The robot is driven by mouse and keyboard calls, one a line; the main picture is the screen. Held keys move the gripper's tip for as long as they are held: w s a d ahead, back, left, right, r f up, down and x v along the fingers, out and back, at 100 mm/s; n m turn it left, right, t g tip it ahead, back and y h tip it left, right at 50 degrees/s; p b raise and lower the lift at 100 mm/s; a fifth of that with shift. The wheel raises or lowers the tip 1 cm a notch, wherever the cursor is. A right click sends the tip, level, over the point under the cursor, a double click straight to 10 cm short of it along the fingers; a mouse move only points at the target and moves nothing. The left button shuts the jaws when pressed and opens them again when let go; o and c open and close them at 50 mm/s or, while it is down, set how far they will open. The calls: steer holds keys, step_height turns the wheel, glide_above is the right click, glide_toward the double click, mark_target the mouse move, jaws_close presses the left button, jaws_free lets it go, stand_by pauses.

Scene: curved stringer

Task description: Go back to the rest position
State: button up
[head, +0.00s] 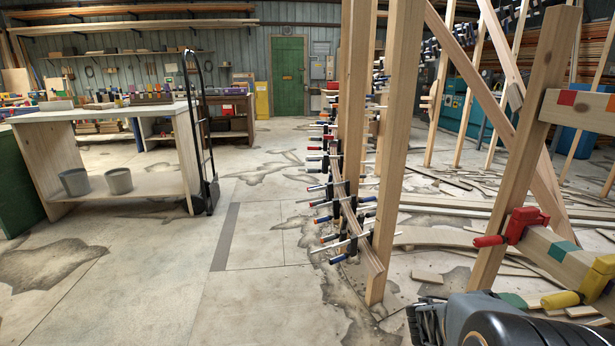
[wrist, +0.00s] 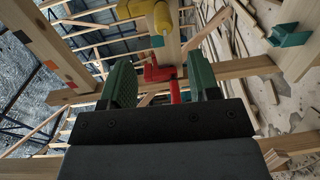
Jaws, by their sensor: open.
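My gripper (wrist: 162,78) shows in the wrist view with its two green-padded jaws apart. A red clamp (wrist: 158,72) appears beyond the gap between the jaws, and no object is visibly gripped. A yellow clamp (wrist: 137,9) shows above it, near the top edge. In the head view, a dark part of my arm is at the bottom right, in front of the timber frame. The red clamp (head: 522,226) and the yellow clamp (head: 582,282) sit on the wooden beams there. My jaws cannot be made out clearly in the head view.
Upright timber posts (head: 401,130) stand right of centre, with a curved laminated strip (head: 352,218) held by several clamps. A workbench (head: 100,113) and a hand truck (head: 203,140) stand at the left. Open concrete floor (head: 190,285) lies at left centre. Boards litter the right floor.

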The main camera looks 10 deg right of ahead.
steer(key=a+r+t+y+p, duration=0.4)
steer(key=a+r+y+p, duration=1.3)
steer(key=a+r+p, duration=1.2)
steer(key=r+p, duration=0.1)
steer(key=p, duration=0.2)
steer(key=shift+n+y, duration=0.3)
